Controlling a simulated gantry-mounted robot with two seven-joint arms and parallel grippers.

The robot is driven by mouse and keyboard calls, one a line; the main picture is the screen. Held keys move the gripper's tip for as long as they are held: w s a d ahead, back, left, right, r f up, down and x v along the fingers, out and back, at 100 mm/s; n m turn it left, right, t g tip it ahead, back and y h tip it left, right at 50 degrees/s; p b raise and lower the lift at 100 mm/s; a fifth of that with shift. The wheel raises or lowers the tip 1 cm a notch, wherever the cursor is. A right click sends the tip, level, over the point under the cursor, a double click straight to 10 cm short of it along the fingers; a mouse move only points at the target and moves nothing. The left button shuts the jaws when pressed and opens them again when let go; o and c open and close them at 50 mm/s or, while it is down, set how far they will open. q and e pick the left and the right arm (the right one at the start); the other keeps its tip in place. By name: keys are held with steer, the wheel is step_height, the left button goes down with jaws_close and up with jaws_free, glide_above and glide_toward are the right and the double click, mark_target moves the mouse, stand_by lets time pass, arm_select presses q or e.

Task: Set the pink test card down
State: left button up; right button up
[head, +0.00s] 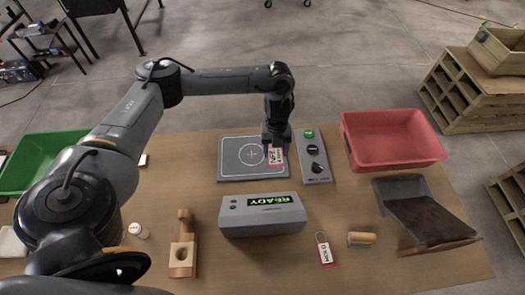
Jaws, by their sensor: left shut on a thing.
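The pink test card (277,157) hangs below my left gripper (276,140), which is shut on it. The card shows dark print on a pale and pink face. In the picture it overlaps the right part of a grey square plate (232,172) marked with a white circle and cross. I cannot tell whether the card touches the plate. My right gripper is not in view.
A grey box reading READY (262,222) is in front. A red bin (395,163), green bin (40,150), dark ramp (425,215), red tag (325,254), brush (361,239) and wooden block (182,257) surround them.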

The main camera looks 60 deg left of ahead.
arm_select(q)
glide_above(252, 155)
steer(key=f, duration=0.6)
steer(key=shift+w+a+f, duration=0.1)
steer(key=shift+a+f, duration=0.1)
steer(key=shift+a, duration=0.15)
steer(key=shift+f, duration=2)
steer(key=shift+f, duration=0.2)
steer(key=o, duration=1.1)
steer(key=shift+r, duration=0.1)
steer(key=r, duration=0.4)
steer(key=a+r, duration=0.1)
steer(key=r, duration=0.3)
steer(key=w+r, duration=0.1)
steer(key=r, duration=0.3)
steer(key=shift+a, duration=0.25)
